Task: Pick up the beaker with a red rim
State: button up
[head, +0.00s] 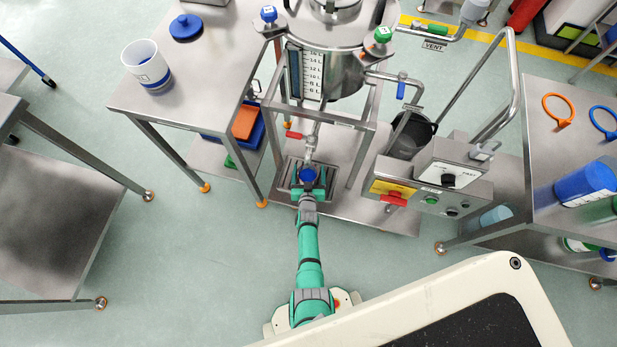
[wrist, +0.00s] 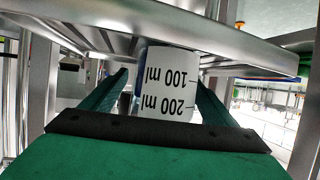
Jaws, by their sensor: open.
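My gripper (head: 309,186) reaches in under the steel vessel in the head view, its fingers open. A small beaker with a blue top (head: 307,174) sits between the fingers there. In the wrist view a white beaker (wrist: 170,85) with upside-down "100 ml" and "200 ml" marks stands between the two green fingers of my gripper (wrist: 161,78). Whether the fingers touch it I cannot tell. Its rim is hidden in the wrist view. I see no red rim in either view.
A steel vessel (head: 340,65) and its frame stand over the gripper, with a red-handled valve (head: 294,135) just above. A control box (head: 435,180) is close on the right. A steel table (head: 150,105) on the left holds a white container (head: 147,66) and a blue lid (head: 186,27).

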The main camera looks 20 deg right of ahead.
jog(key=shift+w+a+f, duration=0.1)
jog(key=shift+w+f, duration=0.05)
jog(key=shift+w, duration=0.25)
jog(key=c, duration=1.4)
jog(key=shift+w, duration=0.15)
